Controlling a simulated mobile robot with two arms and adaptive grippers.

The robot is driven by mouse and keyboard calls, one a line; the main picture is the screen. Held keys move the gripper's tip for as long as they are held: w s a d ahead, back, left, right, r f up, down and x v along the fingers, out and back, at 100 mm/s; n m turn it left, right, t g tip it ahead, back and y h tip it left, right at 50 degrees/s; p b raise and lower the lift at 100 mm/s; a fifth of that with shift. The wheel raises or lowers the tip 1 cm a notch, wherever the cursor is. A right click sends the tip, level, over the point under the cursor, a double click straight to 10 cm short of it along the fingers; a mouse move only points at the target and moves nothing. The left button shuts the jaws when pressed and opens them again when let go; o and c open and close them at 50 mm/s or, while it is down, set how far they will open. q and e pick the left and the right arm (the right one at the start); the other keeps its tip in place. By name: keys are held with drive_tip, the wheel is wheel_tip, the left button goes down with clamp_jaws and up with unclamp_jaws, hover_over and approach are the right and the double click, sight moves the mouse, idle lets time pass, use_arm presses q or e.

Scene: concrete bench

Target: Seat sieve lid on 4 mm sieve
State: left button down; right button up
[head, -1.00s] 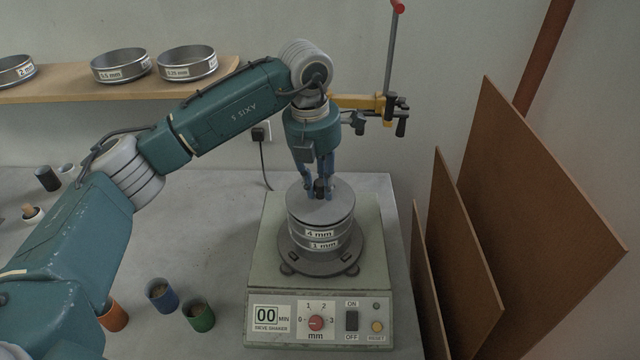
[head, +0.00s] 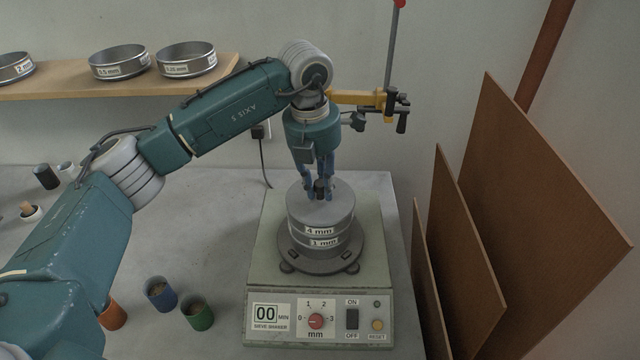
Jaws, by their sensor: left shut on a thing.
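The grey sieve lid (head: 334,207) lies flat on top of the sieve stack, with its dark knob pointing up. The 4 mm sieve (head: 319,231) is directly below it, above the 1 mm sieve (head: 324,243). The lid looks level and in line with the stack; whether its rim is fully down cannot be told. My left gripper (head: 319,190) comes from above and is shut on the lid's knob. The stack stands on the sieve shaker (head: 262,270), whose display reads 00. My right gripper is not in view.
Several boards (head: 535,200) lean on the wall to the right of the shaker. A yellow clamp (head: 360,99) is behind my wrist. Blue (head: 160,293), green (head: 198,313) and orange (head: 113,315) cups stand at front left. A shelf (head: 110,88) holds more sieves.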

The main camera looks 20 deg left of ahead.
sight(315, 201)
use_arm(q)
drive_tip(key=c, duration=1.4)
unclamp_jaws()
drive_tip(key=shift+c, duration=0.2)
wheel_tip(315, 201, up, 12)
drive_tip(key=s, duration=0.1)
drive_tip(key=shift+s+a, duration=0.15)
drive_tip(key=shift+a, duration=0.2)
